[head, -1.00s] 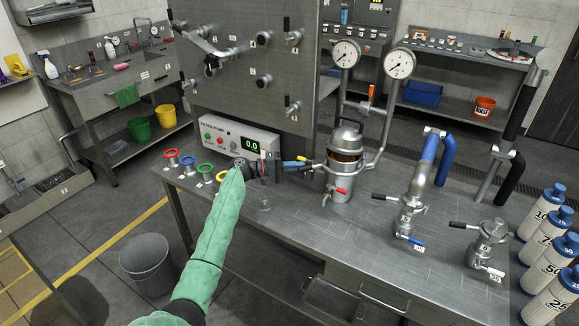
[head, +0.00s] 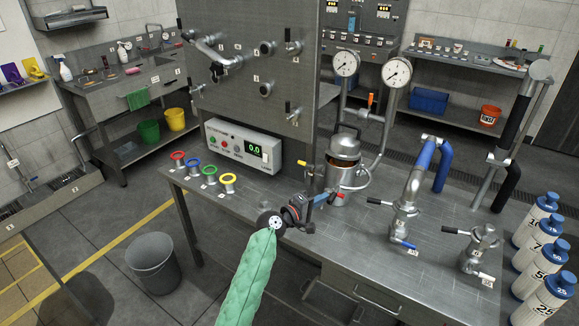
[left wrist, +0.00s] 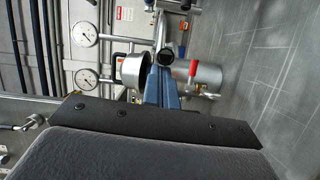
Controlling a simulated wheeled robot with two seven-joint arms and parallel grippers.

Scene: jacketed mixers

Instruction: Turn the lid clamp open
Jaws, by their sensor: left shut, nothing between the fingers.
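The lidded steel mixer vessel (head: 347,165) stands upright on the bench; it also shows in the left wrist view (left wrist: 207,76). A dark handle with a yellow-orange tip (head: 308,165) sticks out left from its lid area; I cannot be sure that it is the lid clamp. A red-handled valve sits low on its front, and the red handle (left wrist: 192,72) shows in the left wrist view. My left gripper (head: 326,198) is shut and empty, low at the vessel's front left. Its blue fingers (left wrist: 160,88) point towards the vessel; contact is unclear. My right gripper is out of view.
Two gauges on pipes (head: 397,72) rise behind the vessel. Handled steel fittings (head: 405,222) stand to its right, with several blue-capped bottles (head: 538,220) beyond. Coloured rings (head: 228,183) and the pump box (head: 243,147) lie left. Bare bench lies in front.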

